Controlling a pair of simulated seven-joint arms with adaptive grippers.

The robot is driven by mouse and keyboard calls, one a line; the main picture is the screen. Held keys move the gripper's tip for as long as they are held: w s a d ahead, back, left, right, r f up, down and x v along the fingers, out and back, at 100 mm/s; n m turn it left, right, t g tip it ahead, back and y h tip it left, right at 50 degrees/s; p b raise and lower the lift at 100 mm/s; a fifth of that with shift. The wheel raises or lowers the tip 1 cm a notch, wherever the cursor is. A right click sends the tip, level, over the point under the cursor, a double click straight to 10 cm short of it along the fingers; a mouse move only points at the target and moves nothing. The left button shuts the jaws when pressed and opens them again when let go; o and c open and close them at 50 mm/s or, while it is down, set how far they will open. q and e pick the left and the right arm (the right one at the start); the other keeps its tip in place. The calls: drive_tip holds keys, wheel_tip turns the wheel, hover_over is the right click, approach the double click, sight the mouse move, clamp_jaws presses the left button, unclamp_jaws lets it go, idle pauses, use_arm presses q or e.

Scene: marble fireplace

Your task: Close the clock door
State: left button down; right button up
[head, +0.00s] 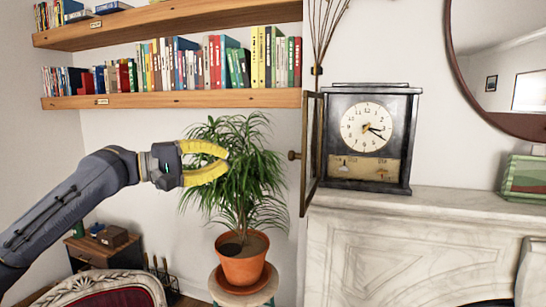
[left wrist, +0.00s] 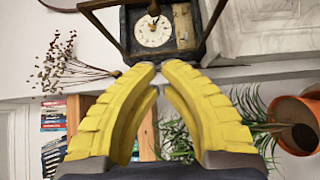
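The dark clock (head: 410,140) with a round cream dial stands on the mantel. Its framed door (head: 305,125) stands open at the clock's left side, swung out toward me and seen nearly edge-on. A round brass knob (head: 293,155) sticks out to the left of it. My left gripper (head: 226,160) has yellow fingers and is in front of the plant, left of the knob and apart from it. Its curved fingers meet or nearly meet at the tips, with nothing between them. In the left wrist view the clock (left wrist: 153,30) shows turned sideways, beyond the fingertips. My right gripper is out of view.
A leafy plant in an orange pot (head: 242,262) stands on a stool behind my left gripper. Book shelves (head: 180,101) are above. The marble mantel (head: 455,204) holds a green box (head: 525,178) at right. Tall dry stems rise behind the door.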

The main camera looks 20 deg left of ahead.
sight(308, 146)
use_arm(q)
drive_tip(key=s+d+x, duration=0.1)
drive_tip(key=s+x, duration=0.1)
drive_tip(key=x, duration=1)
drive_tip(key=shift+w+d, duration=0.3)
drive_tip(key=shift+d, duration=0.4)
drive_tip(key=shift+d, duration=0.15)
